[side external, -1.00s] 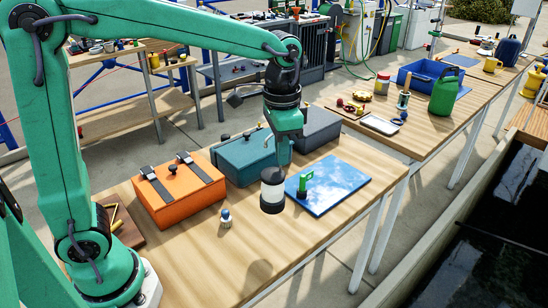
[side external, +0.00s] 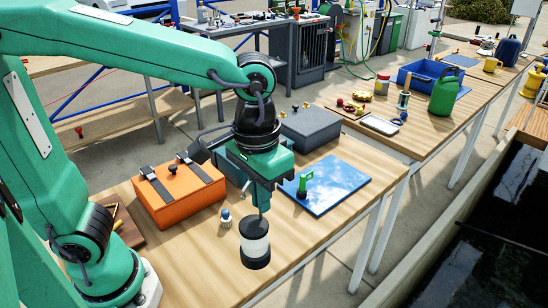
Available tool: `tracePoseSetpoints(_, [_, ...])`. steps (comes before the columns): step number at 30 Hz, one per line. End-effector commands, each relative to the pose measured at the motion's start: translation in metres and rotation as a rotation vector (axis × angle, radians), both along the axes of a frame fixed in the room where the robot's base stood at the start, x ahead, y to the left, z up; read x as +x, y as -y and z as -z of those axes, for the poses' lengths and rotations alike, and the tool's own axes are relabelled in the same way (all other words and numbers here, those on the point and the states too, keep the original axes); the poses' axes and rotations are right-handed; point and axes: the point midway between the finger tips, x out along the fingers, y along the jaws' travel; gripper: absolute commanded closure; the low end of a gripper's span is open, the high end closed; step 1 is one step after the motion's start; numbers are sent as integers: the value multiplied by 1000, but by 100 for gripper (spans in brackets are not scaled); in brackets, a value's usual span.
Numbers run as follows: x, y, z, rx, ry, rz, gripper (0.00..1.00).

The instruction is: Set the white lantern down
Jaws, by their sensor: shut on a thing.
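The white lantern (side external: 255,243) is a white cylinder with a black top and a black base. It is upright near the front edge of the wooden table, below my gripper (side external: 262,208). My gripper points down and is shut on the lantern's top. I cannot tell whether the lantern's base touches the table or hangs slightly above it.
A blue sheet (side external: 333,186) with a green-handled item (side external: 304,185) lies to the right. An orange case (side external: 178,193) and a small white-and-blue bottle (side external: 226,217) are to the left. A teal case (side external: 236,170) and a grey case (side external: 310,128) stand behind. Bare wood (side external: 190,262) lies front left.

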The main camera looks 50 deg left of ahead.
Motion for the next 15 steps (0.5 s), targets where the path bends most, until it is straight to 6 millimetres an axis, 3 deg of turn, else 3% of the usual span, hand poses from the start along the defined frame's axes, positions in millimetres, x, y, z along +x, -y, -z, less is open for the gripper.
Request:
tracePoseSetpoints(8, [-6, 2, 0, -2, 1, -23, 100])
tracePoseSetpoints(15, [2, -5, 6, 0, 0, -25, 100])
